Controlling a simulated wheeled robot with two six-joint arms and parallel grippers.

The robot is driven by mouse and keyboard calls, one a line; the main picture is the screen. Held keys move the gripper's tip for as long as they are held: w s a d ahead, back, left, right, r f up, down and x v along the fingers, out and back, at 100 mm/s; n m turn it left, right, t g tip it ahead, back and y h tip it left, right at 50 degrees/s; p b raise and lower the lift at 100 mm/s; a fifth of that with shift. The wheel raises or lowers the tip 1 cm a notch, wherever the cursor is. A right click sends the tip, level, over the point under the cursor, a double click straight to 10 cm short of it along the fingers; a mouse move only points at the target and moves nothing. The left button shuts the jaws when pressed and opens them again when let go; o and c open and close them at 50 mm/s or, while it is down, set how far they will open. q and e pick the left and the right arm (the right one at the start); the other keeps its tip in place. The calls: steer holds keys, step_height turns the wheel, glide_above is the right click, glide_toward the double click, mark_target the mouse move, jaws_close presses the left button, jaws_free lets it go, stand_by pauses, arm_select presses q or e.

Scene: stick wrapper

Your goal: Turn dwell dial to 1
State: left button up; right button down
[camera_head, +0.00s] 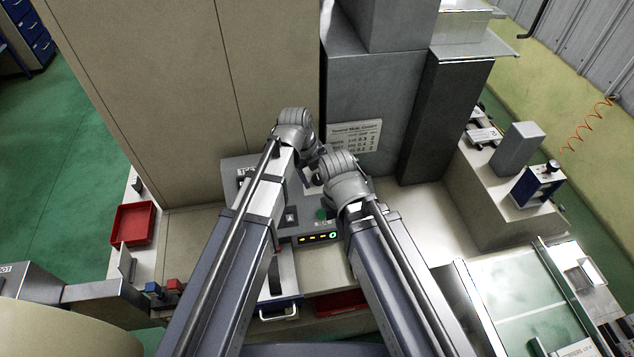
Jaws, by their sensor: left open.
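The grey control panel (234,165) stands in the middle of the view, below a tall beige cabinet. Both of my arms reach over it and cover much of it. I cannot make out the dwell dial or its setting; small dark controls show at the panel's left edge, and a dark switch (291,216) and a green button (321,213) show between my arms. My left gripper (311,174) is open over the panel, mostly hidden by its wrist; I cannot tell whether it touches anything. My right gripper is hidden behind its own wrist and arm.
A printed settings card (355,138) is on the grey machine behind the panel. A strip of lit indicators (318,237) sits at the panel's front. My wrists are close together.

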arm_select(q)
steer(key=shift+f, duration=0.2)
jaws_close()
stand_by(0.6)
